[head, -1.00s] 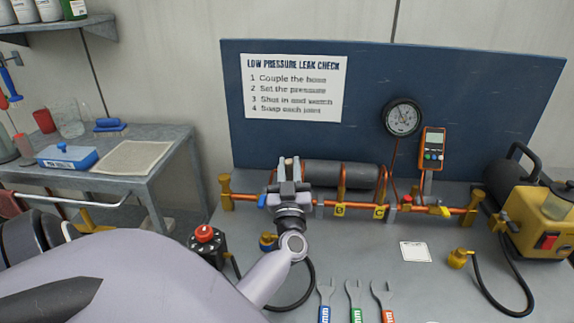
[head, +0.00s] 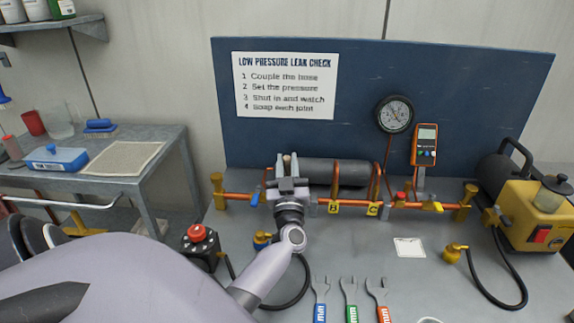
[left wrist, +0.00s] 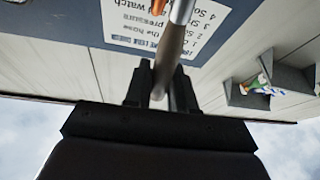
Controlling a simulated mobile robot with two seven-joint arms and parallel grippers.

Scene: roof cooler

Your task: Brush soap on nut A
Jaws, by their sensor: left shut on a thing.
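My left gripper (head: 287,160) is shut on a brush and stands in front of the copper pipe run (head: 238,196). In the left wrist view the brush (left wrist: 172,50) shows a brown handle between the fingers and a silvery part at the top edge. Its bristles are not visible there. In the head view only a small tan end shows between the fingers. Yellow tags B (head: 333,207) and C (head: 372,209) hang on the pipe to the right of the gripper. Nut A and its tag cannot be made out; the gripper covers that stretch. I cannot tell whether the brush touches anything.
A grey cylinder (head: 350,172) lies behind the pipe. A black fitting with a red knob (head: 197,234) stands left of my forearm. Several open-ended wrenches (head: 349,295) lie at the front. A yellow machine (head: 535,215) stands right. The bench around the white card (head: 409,247) is mostly clear.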

